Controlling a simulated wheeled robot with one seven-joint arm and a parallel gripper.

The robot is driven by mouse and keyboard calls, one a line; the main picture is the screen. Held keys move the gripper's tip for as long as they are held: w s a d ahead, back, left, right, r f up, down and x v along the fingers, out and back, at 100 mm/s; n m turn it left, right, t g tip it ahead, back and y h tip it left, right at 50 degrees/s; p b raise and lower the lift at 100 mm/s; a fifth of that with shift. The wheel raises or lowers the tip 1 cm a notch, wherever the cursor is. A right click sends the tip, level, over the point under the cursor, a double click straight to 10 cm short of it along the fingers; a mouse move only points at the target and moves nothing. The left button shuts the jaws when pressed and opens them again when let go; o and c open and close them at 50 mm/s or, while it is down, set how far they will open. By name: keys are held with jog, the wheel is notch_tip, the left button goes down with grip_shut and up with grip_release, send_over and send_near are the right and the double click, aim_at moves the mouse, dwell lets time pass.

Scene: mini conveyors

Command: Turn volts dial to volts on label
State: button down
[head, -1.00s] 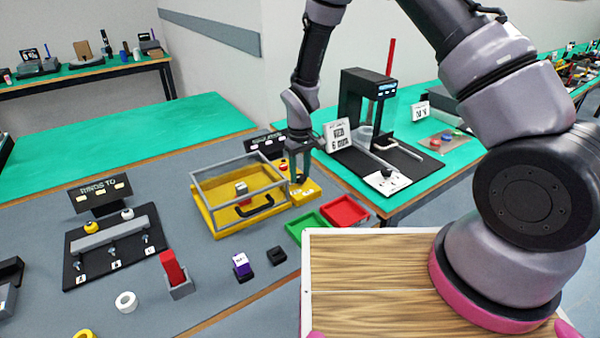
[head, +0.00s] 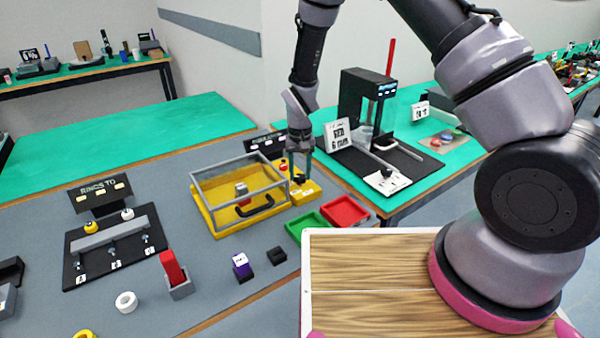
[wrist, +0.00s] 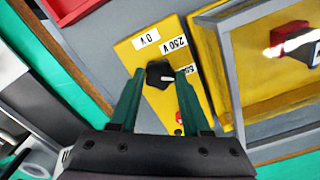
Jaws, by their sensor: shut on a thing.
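The volts dial is a black knob (wrist: 160,75) with a white pointer mark, on a yellow panel (wrist: 135,49). The panel also shows in the head view (head: 306,196), beside the yellow clear-sided box. In the wrist view, the pointer faces right. White labels read "0 V" (wrist: 146,38) and "250 V" (wrist: 174,44); a third label (wrist: 189,69) is partly hidden by a finger. My gripper (wrist: 160,73) has its green fingers on either side of the knob, shut on it. It comes down from above in the head view (head: 300,178).
The clear-sided yellow box (head: 218,223) stands just left of the panel. Green (head: 301,240) and red (head: 366,222) trays lie in front and to the right. A black sign (head: 262,142) stands behind; its text is unreadable. A black-framed station (head: 352,95) stands to the right.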

aim_at(300, 176)
dwell(0.3)
jog(key=shift+c, duration=1.8)
grip_release()
notch_tip(300, 176, up, 11)
